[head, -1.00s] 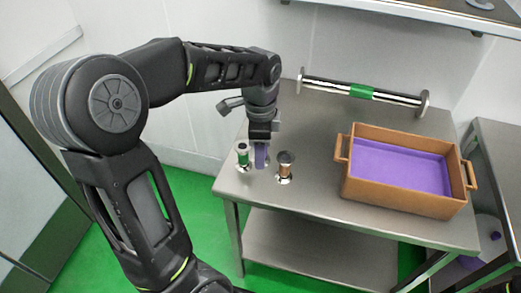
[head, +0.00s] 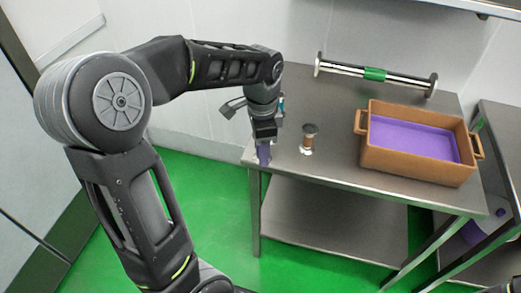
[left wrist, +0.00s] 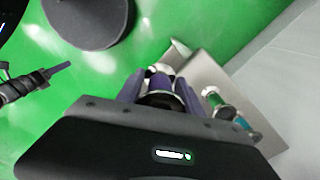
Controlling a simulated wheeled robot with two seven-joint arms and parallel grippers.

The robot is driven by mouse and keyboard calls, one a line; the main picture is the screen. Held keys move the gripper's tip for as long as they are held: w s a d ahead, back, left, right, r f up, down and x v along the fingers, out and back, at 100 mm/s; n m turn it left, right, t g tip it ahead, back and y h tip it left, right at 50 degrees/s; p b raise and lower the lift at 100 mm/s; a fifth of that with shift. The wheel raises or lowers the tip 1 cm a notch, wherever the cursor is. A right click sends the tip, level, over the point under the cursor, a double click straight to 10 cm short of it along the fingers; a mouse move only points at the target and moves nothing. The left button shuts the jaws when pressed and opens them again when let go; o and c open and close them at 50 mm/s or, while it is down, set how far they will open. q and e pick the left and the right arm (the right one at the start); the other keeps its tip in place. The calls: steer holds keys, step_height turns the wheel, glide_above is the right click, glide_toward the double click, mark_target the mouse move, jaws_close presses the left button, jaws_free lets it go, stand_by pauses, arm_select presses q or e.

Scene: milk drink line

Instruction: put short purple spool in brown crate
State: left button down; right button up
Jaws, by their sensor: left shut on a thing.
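My left gripper (head: 264,158) is at the table's near-left corner in the head view, its jaws pointing down. In the left wrist view it (left wrist: 158,92) is shut on the short purple spool (left wrist: 159,83), whose purple body and silver end show between the purple fingers. In the head view the fingers mostly hide the spool. The brown crate (head: 410,163) stands on the right part of the table, upright, with a purple inside floor. My right gripper is not in view.
A brown spool (head: 308,141) stands upright right of the gripper. A green spool (left wrist: 214,98) and a teal one (left wrist: 243,123) show in the left wrist view. A long bar with a green middle (head: 375,74) lies at the table's back. Bare steel table (head: 335,150) lies before the crate.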

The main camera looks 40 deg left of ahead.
arm_select(q)
steer(key=shift+w+r+n, duration=0.3)
steer(key=shift+r+n, duration=0.15)
steer(key=shift+n, duration=0.65)
steer(key=w+d+f+n, duration=0.2)
steer(key=w+d+n, duration=0.1)
steer(key=d, duration=0.3)
steer(key=w+d+f+n, duration=0.2)
steer(key=w+d+n, duration=0.1)
steer(key=w+d, duration=0.3)
steer(key=shift+w+d+f, duration=0.15)
steer(key=shift+d+f, duration=0.15)
steer(key=shift+f, duration=0.05)
steer(key=shift+d, duration=0.1)
